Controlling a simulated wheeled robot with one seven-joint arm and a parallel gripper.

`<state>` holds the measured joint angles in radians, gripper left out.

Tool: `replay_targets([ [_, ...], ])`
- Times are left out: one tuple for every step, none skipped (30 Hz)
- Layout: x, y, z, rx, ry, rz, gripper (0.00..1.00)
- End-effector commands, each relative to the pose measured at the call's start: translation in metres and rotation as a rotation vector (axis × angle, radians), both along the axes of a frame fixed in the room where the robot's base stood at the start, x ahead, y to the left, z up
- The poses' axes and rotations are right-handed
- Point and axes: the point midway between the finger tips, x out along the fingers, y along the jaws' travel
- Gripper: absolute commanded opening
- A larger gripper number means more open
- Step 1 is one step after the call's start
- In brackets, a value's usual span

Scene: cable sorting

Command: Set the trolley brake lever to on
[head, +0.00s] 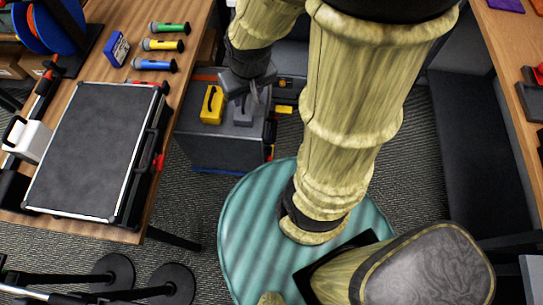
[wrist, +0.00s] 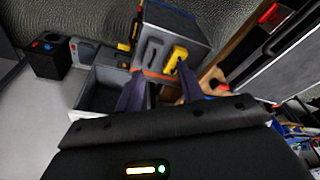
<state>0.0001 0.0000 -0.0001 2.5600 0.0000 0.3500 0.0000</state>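A grey trolley-like box (head: 222,152) stands on the floor below my gripper; its grey side also shows in the wrist view (wrist: 178,22). On its top are a yellow block with a dark handle (head: 211,105) and a grey block (head: 243,112). They also show in the wrist view as a yellow piece (wrist: 175,58) and a grey piece (wrist: 152,53). Yellow-and-black parts (head: 270,130) sit along its right edge. I cannot tell which part is the brake lever or how it is set. My gripper (wrist: 160,90) is open and empty, fingers apart, above the box's far end.
A wooden table (head: 165,95) at left carries a dark flat case (head: 92,150) and several coloured handheld pieces. An open grey bin (wrist: 100,92) lies beside the box in the wrist view. A dark bench (head: 455,140) is at right.

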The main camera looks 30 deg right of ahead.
Motion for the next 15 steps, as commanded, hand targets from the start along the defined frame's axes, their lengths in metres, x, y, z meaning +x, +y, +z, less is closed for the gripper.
replay_targets([
  [0.000, 0.000, -0.001, 0.000, 0.001, -0.001, 0.38],
  [0.001, -0.001, -0.004, 0.001, 0.004, -0.003, 0.38],
  [0.002, -0.002, -0.008, 0.001, 0.010, -0.007, 0.38],
  [0.003, -0.003, -0.012, 0.000, 0.016, -0.010, 0.38],
  [0.005, -0.005, -0.018, 0.001, 0.025, -0.015, 0.38],
  [0.007, -0.008, -0.028, 0.004, 0.040, -0.025, 0.38],
  [0.010, -0.009, -0.037, 0.005, 0.052, -0.032, 0.38],
  [0.012, -0.012, -0.047, 0.008, 0.068, -0.042, 0.38],
  [0.016, -0.016, -0.062, 0.013, 0.092, -0.056, 0.38],
  [0.019, -0.020, -0.073, 0.019, 0.110, -0.067, 0.38],
  [0.022, -0.024, -0.086, 0.025, 0.131, -0.080, 0.38],
  [0.026, -0.029, -0.104, 0.036, 0.158, -0.096, 0.38],
  [0.029, -0.034, -0.117, 0.045, 0.179, -0.110, 0.38],
  [0.032, -0.038, -0.131, 0.056, 0.200, -0.121, 0.38],
  [0.035, -0.043, -0.148, 0.072, 0.227, -0.137, 0.38],
])
